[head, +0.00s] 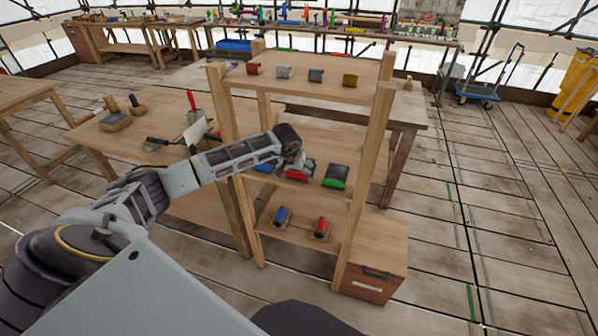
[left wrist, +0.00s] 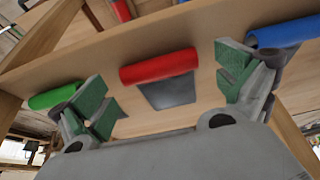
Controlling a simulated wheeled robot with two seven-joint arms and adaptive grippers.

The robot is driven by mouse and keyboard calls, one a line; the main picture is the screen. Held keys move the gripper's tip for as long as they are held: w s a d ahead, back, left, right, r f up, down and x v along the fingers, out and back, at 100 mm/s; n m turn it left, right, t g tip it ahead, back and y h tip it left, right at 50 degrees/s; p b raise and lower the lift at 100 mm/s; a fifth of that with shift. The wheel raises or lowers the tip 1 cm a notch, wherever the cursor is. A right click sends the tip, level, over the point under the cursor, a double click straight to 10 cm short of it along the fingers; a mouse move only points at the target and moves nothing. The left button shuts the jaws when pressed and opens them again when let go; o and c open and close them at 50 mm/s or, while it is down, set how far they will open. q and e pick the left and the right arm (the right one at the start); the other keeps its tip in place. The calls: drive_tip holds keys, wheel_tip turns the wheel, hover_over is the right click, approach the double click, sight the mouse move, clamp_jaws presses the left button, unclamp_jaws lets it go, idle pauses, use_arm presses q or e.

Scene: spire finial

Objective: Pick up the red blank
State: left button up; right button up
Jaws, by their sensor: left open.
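A red blank (head: 305,171), a rounded red piece with a dark grey part, lies on the middle shelf of the wooden rack, between a blue piece (head: 263,168) and a green and black piece (head: 336,176). My left gripper (head: 294,158) is at this shelf and partly hides the red blank. In the left wrist view the red blank (left wrist: 158,67) lies between the open, green-padded fingers of my left gripper (left wrist: 166,88), with clear gaps on both sides. The green piece (left wrist: 55,96) is by one finger and the blue piece (left wrist: 286,32) by the other. My right gripper is not in view.
The top shelf (head: 335,88) above the gripper holds several small pieces. A lower shelf holds another blue piece (head: 281,216) and another red piece (head: 321,228). Rack posts (head: 372,170) stand at the sides. A wooden cabinet (head: 376,258) is at right.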

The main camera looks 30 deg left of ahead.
use_arm(q)
drive_tip(key=shift+w+f, duration=0.15)
drive_tip(key=shift+f, duration=0.3)
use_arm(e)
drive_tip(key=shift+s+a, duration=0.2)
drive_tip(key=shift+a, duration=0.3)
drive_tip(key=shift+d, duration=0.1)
